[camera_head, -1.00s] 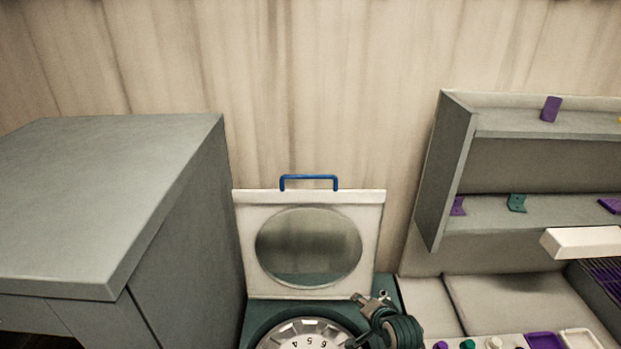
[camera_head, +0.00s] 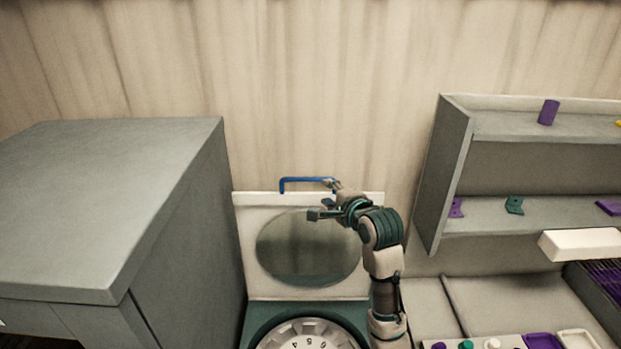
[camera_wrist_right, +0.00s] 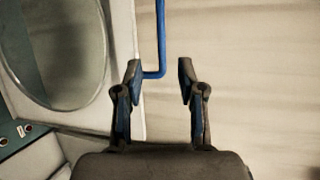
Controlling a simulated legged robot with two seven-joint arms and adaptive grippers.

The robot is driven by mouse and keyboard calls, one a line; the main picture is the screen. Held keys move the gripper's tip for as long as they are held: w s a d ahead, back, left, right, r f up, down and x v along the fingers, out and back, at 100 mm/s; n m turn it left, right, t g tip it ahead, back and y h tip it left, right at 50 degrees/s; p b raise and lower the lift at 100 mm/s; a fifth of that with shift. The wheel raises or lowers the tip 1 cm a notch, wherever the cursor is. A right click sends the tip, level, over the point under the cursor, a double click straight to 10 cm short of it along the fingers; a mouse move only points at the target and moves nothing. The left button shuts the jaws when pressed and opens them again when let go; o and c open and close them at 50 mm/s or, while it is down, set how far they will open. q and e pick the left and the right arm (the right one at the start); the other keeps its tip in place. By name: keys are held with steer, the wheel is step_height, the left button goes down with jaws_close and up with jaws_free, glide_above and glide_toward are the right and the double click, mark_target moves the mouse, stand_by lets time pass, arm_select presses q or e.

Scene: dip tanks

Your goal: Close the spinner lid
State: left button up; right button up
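The spinner lid (camera_head: 249,213) stands upright and open at the back of the green spinner (camera_head: 255,318). It is a white panel with an oval window (camera_head: 290,250) and a blue handle (camera_head: 300,179) on its top edge. The spinner's numbered drum (camera_head: 305,335) shows below. My right gripper (camera_head: 323,198) is at the right end of the handle, in front of the lid. In the right wrist view my right gripper (camera_wrist_right: 160,77) is open, and one end of the blue handle (camera_wrist_right: 161,35) lies between its fingertips. My left gripper is not in view.
A grey cabinet (camera_head: 110,205) stands close on the left. A grey shelf (camera_head: 452,165) with small purple and green parts is on the right. Below it are a white box (camera_head: 580,243) and a tray of coloured parts (camera_head: 490,343). Bare wall is behind the lid.

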mark_target(312, 181)
steer(key=p+x, duration=0.3)
steer(key=x, duration=0.9)
steer(key=shift+w+f, duration=0.1)
steer(key=shift+w, duration=0.05)
jaws_close()
